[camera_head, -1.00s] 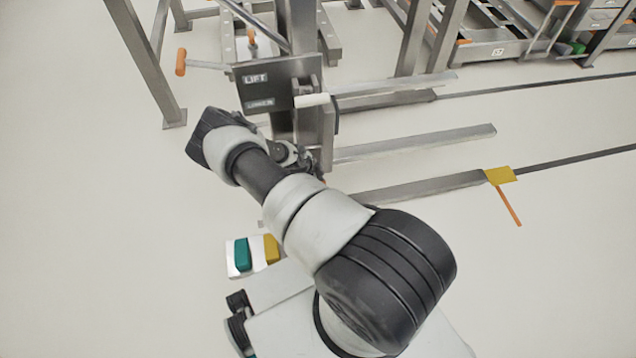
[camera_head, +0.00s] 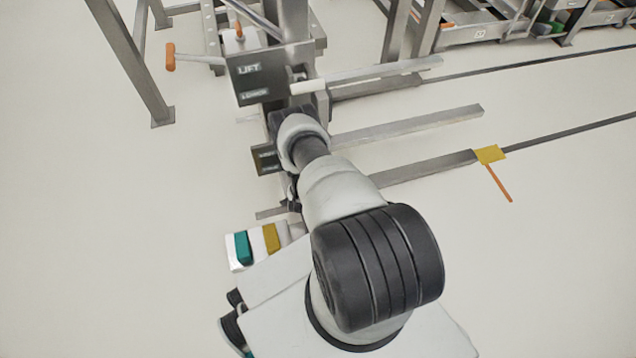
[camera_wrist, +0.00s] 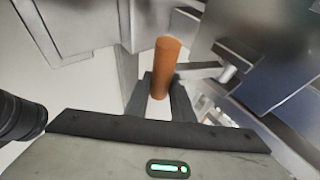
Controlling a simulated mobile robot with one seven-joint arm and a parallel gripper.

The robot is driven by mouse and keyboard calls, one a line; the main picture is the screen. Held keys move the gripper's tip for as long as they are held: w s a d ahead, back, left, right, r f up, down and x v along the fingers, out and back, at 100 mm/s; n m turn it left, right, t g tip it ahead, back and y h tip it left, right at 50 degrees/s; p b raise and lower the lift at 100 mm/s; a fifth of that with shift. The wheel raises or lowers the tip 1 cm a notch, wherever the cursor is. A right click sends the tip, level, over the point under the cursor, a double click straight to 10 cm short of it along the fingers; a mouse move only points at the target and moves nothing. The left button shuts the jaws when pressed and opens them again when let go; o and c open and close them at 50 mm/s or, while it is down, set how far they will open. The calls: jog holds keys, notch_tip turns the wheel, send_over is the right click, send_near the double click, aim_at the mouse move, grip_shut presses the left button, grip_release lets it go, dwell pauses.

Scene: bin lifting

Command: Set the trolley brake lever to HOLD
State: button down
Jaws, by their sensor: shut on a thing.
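The trolley is a grey steel lift stand with long forks (camera_head: 410,125) along the floor. A dark plate marked LIFT (camera_head: 262,75) is on its mast. A lower dark plate (camera_head: 266,160) shows partly beside my arm, its lettering too small to read. In the wrist view, my gripper (camera_wrist: 162,88) is shut around an orange cylindrical grip (camera_wrist: 167,55), which looks like the brake lever's handle. The grip stands nearly upright between the two dark fingers. In the head view my arm hides the gripper and this handle. The HOLD mark is not readable.
Another orange-ended handle (camera_head: 170,57) sticks out left of the LIFT plate, and a white bar (camera_head: 308,87) sits at its right. A yellow floor plate (camera_head: 490,154) lies at a fork's end. Racks (camera_head: 470,35) stand at the back. The left floor is clear.

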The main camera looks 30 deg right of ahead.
jog(key=shift+f, duration=0.4)
jog(key=c, duration=1.5)
grip_release()
jog(key=shift+c, duration=0.2)
jog(key=shift+w, duration=0.1)
jog(key=shift+r, duration=0.1)
